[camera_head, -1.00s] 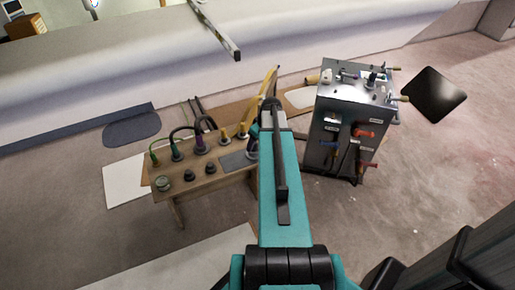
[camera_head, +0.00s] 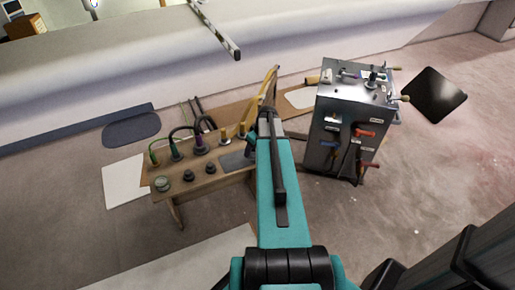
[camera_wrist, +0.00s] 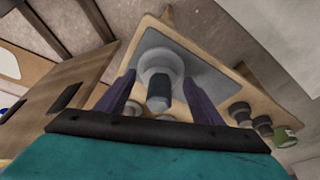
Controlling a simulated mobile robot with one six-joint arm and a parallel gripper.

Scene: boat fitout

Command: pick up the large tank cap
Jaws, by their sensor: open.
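In the wrist view, a round grey cap with a dark upright knob, likely the large tank cap (camera_wrist: 160,68), sits on a grey mat (camera_wrist: 203,72) on the wooden bench. My gripper (camera_wrist: 158,78) is open, with one purple-grey finger on each side of the cap's knob. I cannot tell whether the fingers touch it. In the head view my arm hides most of the cap, and my gripper is hard to make out.
A dark metal cabinet with valves (camera_head: 345,120) stands to the right of my arm.

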